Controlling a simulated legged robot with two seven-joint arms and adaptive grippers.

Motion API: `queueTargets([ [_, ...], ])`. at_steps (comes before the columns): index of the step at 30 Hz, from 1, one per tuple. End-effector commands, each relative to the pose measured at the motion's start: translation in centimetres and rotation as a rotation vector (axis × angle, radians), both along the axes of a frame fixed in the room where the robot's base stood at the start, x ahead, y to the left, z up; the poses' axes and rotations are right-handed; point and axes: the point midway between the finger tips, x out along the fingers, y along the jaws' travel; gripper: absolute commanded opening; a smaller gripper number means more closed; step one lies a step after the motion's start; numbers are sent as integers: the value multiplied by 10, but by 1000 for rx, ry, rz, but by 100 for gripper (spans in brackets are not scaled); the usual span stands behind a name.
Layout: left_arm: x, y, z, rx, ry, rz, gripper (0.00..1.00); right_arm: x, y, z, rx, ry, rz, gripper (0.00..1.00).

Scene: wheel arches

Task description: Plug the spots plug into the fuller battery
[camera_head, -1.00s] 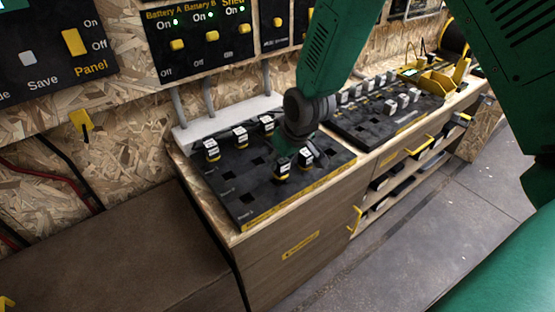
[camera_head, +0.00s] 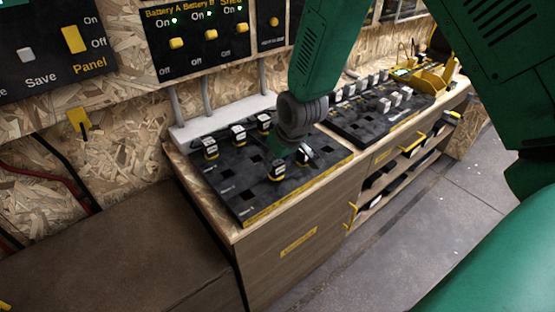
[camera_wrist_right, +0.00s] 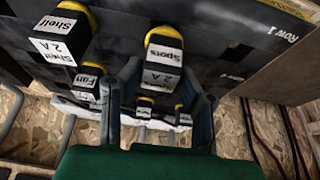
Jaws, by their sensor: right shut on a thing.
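The Spots plug (camera_wrist_right: 164,56) is black with a white label and a yellow collar. In the right wrist view it sits between the fingers of my right gripper (camera_wrist_right: 160,78), which is shut on it. In the head view the held plug (camera_head: 277,171) is near the front of the black socket board (camera_head: 232,185), below my right gripper (camera_head: 284,150). I cannot tell whether it is seated in a socket or just above. The switch panel (camera_head: 187,62) has Battery A and Battery B switches, both labelled On, with green lights. My left gripper is not in view.
A second board (camera_head: 375,118) with several plugs lies to the right.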

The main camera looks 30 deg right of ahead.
Motion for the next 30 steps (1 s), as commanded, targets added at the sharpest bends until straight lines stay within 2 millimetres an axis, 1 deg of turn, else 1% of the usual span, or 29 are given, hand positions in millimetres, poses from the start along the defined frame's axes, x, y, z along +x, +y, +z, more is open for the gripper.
queueTargets([
  [1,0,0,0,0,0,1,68,0,3,-2,4,1,3,0],
  [7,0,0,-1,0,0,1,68,-1,3,-7,11,2,5,0],
  [16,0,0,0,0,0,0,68,-1,3,-6,11,1,3,0],
  [30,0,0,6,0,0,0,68,-2,5,-6,11,0,5,0],
])
